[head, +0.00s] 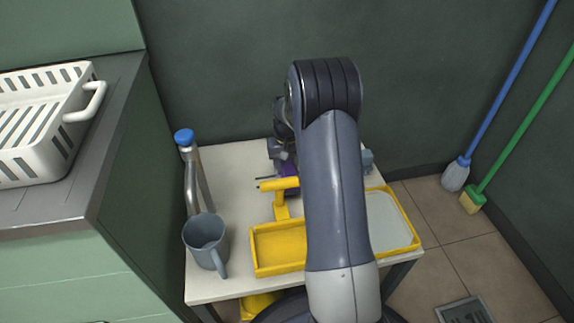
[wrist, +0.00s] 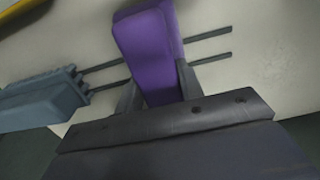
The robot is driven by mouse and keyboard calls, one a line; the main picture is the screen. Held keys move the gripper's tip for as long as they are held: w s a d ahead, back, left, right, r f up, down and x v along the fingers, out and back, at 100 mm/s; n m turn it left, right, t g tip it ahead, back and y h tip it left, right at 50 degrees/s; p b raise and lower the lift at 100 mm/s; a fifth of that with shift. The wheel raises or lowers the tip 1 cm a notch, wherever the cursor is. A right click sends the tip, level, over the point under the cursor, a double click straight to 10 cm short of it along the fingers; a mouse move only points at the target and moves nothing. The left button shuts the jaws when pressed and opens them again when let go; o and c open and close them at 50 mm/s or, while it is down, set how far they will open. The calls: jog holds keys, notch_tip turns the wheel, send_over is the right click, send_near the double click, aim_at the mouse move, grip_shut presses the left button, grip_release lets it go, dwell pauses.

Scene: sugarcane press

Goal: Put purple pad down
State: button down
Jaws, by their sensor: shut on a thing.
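The purple pad (wrist: 150,45) is a block held between the two fingers of my gripper (wrist: 158,88) in the wrist view. Its far end sticks out past the fingers, over the pale table top (wrist: 255,60). I cannot tell whether it touches the table. In the head view only a small purple part (head: 289,170) shows, behind my arm, near the back of the white table (head: 230,165). My arm hides most of the gripper there.
A yellow tray (head: 262,270) with a pale section (head: 388,222) stands at the table's front. A blue-grey brush-like item (wrist: 40,98) lies beside the pad. The table's middle left is clear.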

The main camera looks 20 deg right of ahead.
jog(key=shift+f, duration=0.2)
jog(key=c, duration=0.9)
grip_release()
jog(key=shift+r, duration=0.1)
notch_tip(320, 180, up, 13)
jog(key=p, duration=0.4)
jog(key=shift+f+p, duration=0.2)
jog(key=shift+p, duration=0.1)
notch_tip(320, 180, down, 13)
jog(key=b, duration=0.5)
jog(key=shift+f, duration=0.1)
jog(key=shift+r+p, duration=0.65)
jog(key=shift+r, duration=0.75)
